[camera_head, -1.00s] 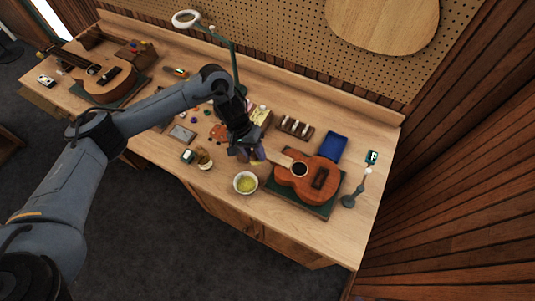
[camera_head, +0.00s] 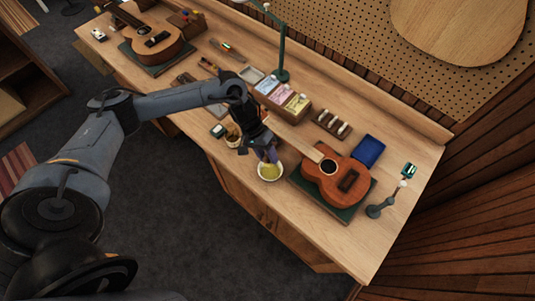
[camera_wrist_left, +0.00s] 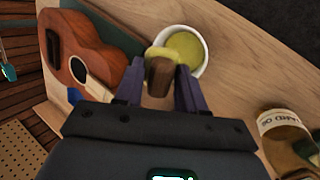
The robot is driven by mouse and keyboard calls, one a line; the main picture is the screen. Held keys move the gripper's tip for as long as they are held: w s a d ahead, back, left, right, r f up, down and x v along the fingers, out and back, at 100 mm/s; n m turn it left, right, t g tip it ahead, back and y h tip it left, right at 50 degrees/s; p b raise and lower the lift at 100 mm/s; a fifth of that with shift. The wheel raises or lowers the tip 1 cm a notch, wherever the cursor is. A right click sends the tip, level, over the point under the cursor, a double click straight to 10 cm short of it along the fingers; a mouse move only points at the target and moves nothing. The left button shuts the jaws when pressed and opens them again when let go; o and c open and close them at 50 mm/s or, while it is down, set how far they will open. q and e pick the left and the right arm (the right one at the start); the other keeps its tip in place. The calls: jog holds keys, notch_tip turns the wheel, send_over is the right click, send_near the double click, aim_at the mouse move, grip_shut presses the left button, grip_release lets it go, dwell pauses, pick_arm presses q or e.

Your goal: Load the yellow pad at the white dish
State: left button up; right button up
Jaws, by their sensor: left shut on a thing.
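The white dish (camera_head: 277,177) stands near the bench's front edge and holds a yellow-green substance. It also shows in the left wrist view (camera_wrist_left: 204,62). My left gripper (camera_head: 267,156) is directly above the dish and points down at it. In the left wrist view its purple fingers (camera_wrist_left: 159,90) are shut on the yellow pad (camera_wrist_left: 160,53), which has a brown wooden-looking grip. The pad overlaps the near rim of the dish in that view; I cannot tell whether it touches the contents. My right gripper is not in view.
A ukulele (camera_head: 337,176) lies on a green mat (camera_head: 347,213) just right of the dish. A jar (camera_wrist_left: 284,132) stands close on the other side. A box of packets (camera_head: 283,99), a blue item (camera_head: 368,151) and a small stand (camera_head: 379,208) are also on the bench.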

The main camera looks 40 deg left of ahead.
aim_at(267, 161)
pick_arm(q)
jog(key=shift+f+b, duration=1.9)
jog(key=shift+b, duration=0.1)
jog(key=shift+f, duration=1.75)
notch_tip(267, 161, up, 2)
jog(key=p, duration=0.2)
jog(key=shift+r+p, duration=0.2)
jog(key=shift+p, duration=0.15)
notch_tip(267, 161, up, 5)
jog(key=p, duration=0.5)
jog(key=shift+f+p, duration=0.2)
jog(key=shift+p, duration=0.2)
